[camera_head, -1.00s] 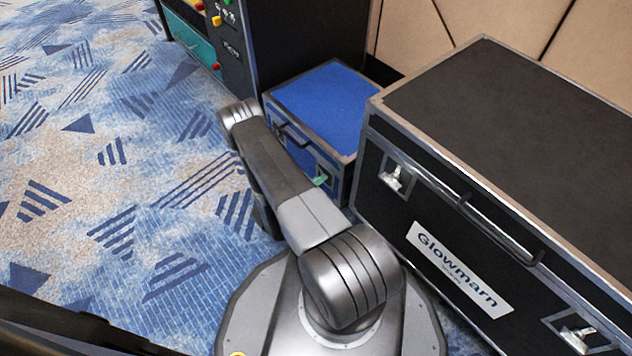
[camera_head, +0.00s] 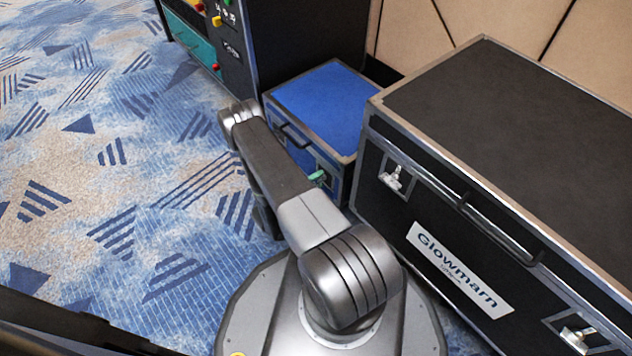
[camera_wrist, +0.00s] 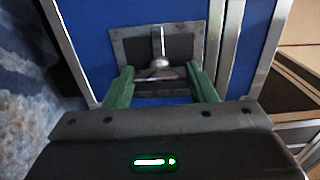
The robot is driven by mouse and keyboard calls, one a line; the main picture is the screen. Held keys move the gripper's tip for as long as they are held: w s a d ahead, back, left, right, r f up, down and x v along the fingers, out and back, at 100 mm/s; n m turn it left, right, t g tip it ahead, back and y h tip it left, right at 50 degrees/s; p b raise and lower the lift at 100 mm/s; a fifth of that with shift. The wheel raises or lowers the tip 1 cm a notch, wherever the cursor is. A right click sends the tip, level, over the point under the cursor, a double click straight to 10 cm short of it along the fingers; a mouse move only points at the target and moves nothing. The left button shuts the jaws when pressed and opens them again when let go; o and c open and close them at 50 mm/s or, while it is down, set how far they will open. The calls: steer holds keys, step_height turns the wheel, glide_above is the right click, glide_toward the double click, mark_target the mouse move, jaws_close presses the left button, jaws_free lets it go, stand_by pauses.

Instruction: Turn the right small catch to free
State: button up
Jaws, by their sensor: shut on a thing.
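The small blue case (camera_head: 325,95) stands on the carpet behind my arm, with a metal-edged blue top and a dark handle (camera_head: 294,136) on its front. In the wrist view, a catch (camera_wrist: 160,62) with an upright metal bar and a rounded knob sits in a dark recessed plate on the blue front. My gripper (camera_wrist: 160,72) has green fingers on either side of this catch and is shut on it. In the head view, a green finger of it (camera_head: 318,176) shows at the case's right front; the catch there is hidden.
A large black case (camera_head: 510,120) labelled Glowmarn, with metal catches and a handle, stands close on the right. A dark cabinet (camera_head: 300,45) with coloured knobs stands behind. Patterned blue carpet (camera_head: 110,180) lies open on the left.

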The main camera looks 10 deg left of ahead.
stand_by(0.4)
steer(key=o, duration=1)
steer(key=p+v, duration=0.3)
steer(key=v, duration=1.1)
steer(key=shift+w+d, duration=0.15)
steer(key=shift+b+x, duration=1.5)
steer(key=shift+x, duration=5.3)
